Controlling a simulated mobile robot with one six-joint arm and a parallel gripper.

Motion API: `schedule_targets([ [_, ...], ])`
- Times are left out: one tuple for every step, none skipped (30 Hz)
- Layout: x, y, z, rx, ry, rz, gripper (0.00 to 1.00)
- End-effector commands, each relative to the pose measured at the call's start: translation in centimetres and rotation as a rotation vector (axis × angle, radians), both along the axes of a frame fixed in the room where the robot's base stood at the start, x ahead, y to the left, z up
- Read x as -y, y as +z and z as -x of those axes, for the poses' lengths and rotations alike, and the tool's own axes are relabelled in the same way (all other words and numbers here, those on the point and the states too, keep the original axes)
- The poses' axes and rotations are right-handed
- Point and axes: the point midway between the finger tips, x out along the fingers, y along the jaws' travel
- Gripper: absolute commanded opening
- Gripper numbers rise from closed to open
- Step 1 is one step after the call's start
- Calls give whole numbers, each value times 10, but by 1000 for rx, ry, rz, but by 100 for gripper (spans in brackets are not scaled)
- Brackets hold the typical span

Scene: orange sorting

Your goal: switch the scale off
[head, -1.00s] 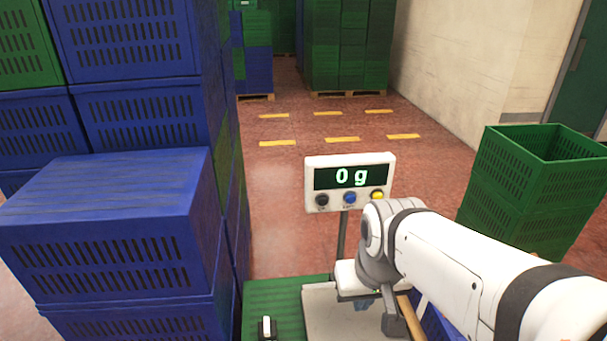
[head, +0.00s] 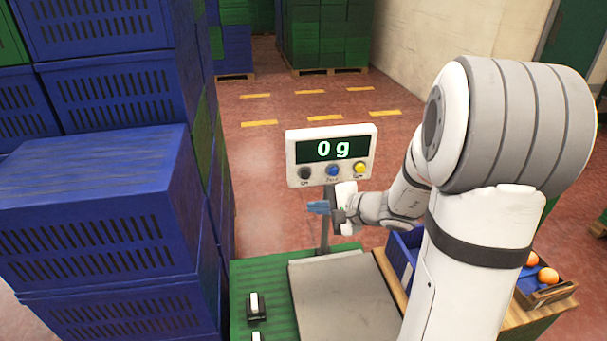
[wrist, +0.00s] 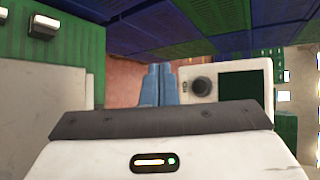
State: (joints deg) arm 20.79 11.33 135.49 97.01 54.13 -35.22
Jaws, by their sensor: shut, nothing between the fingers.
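The scale's display box (head: 331,155) stands on a post and reads "0 g" in lit digits. A black button (head: 305,173) marked "On", a blue button (head: 333,170) and a yellow button (head: 360,167) sit along its lower edge. Its bare metal platform (head: 335,295) lies below. My gripper (head: 317,207) is shut and empty, its blue fingertips just below the box near the post. In the wrist view, the shut fingers (wrist: 157,83) lie beside the box (wrist: 227,80), close to the black button (wrist: 202,87). I cannot tell whether they touch it.
Stacked blue crates (head: 105,215) rise close on the left. A tray with oranges (head: 545,285) is at the right. The floor behind the display is open.

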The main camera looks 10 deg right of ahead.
Motion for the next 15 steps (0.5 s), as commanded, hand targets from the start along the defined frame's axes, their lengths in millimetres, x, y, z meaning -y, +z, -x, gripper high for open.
schedule_targets([
  [5,-2,-4,2,-24,-12,0],
  [7,-3,-6,4,-34,-16,0],
  [9,-3,-7,5,-44,-20,0],
  [10,-3,-8,7,-49,-22,0],
  [10,-3,-8,7,-51,-23,0],
  [11,-3,-9,8,-52,-23,0],
  [11,-3,-9,8,-52,-23,0],
  [10,-3,-8,8,-52,-23,0],
  [10,-3,-8,9,-51,-22,0],
  [10,-3,-8,8,-51,-22,0],
  [10,-3,-8,8,-51,-22,0],
  [10,-3,-8,8,-50,-22,0],
  [10,-3,-8,8,-50,-22,0],
  [10,-3,-9,8,-50,-22,0],
  [10,-2,-10,7,-51,-23,0],
])
